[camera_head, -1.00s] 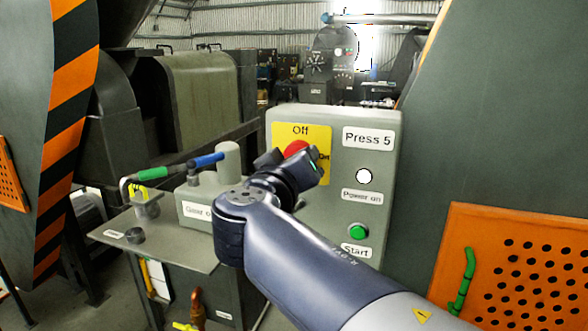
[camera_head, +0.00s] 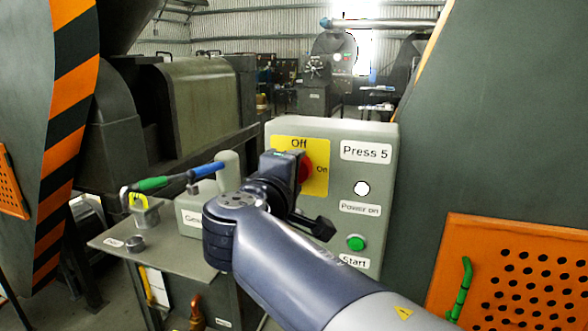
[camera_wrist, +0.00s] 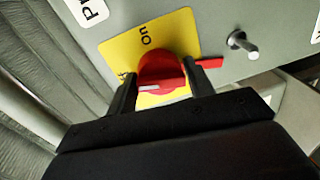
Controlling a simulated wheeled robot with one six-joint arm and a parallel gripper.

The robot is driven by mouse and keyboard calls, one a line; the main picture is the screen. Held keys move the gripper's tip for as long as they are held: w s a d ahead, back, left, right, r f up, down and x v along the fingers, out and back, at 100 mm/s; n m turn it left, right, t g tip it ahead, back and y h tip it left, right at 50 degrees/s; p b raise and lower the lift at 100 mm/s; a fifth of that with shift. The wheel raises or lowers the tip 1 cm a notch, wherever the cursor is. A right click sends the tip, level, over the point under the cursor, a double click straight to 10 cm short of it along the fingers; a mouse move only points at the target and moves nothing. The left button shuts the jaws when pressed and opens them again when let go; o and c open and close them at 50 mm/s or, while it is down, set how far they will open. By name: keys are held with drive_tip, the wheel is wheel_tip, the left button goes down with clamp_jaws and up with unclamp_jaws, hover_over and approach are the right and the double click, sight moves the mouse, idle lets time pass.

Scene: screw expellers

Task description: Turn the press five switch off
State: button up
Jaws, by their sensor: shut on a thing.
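The press five switch is a red rotary knob (camera_head: 306,169) on a yellow plate (camera_head: 318,181) marked "Off" at the top and "On" at the right. The plate is on a grey-green box (camera_head: 385,220) labelled "Press 5". My gripper (camera_wrist: 163,84) is shut on the knob, with one dark finger on each side in the wrist view. The knob's white mark (camera_wrist: 149,88) points left there, toward the partly hidden "Off" label (camera_wrist: 122,78). In the head view my gripper and wrist cover the knob's left and lower part.
A green start button (camera_head: 356,242) and a white power lamp (camera_head: 362,188) sit on the box's right side. A lever with green and blue grips (camera_head: 180,177) stands left of my wrist. An orange perforated panel (camera_head: 520,270) is at the right.

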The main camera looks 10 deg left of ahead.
drive_tip(key=shift+r+n+p, duration=0.35)
drive_tip(key=shift+n+p, duration=0.2)
drive_tip(key=shift+n, duration=0.95)
drive_tip(key=o, duration=0.7)
drive_tip(key=shift+a, duration=0.1)
drive_tip(key=shift+o, duration=1.1)
drive_tip(key=shift+f, duration=0.15)
drive_tip(key=s+b, duration=0.2)
drive_tip(key=s, duration=0.8)
drive_tip(key=shift+s+a+r, duration=0.4)
drive_tip(key=shift+r, duration=0.05)
